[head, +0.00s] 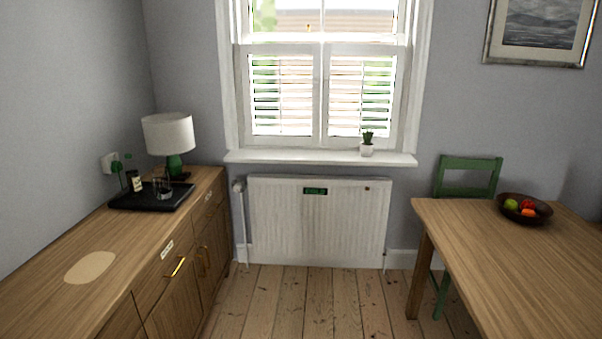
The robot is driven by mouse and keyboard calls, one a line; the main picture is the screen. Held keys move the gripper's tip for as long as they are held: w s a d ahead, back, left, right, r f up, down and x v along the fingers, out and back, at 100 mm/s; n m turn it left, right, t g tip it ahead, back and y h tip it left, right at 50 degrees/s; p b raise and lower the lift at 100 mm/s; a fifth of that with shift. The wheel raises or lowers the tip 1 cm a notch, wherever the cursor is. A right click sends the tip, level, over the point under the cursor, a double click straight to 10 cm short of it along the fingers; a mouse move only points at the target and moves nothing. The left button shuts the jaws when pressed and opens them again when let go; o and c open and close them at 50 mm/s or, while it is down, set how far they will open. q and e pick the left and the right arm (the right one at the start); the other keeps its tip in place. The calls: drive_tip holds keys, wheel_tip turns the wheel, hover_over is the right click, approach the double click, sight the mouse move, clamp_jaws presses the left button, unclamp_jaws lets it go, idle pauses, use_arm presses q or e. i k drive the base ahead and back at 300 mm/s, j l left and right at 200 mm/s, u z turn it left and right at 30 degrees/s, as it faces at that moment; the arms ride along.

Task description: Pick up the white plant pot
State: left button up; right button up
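A small white plant pot (366,150) with a dark green plant (367,138) stands upright on the white windowsill (290,157), right of the sill's middle and close to the window. Neither of my grippers shows in the head view, so nothing is seen near the pot.
A white radiator (318,225) is under the sill. A wooden sideboard (130,240) on the left bears a lamp (168,135) and a black tray (140,203). A wooden table (500,260) with a fruit bowl (535,216) and a green chair (467,165) stand right. Bare floorboards (300,300) lie between.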

sight(366, 147)
drive_tip(key=i, duration=3.35)
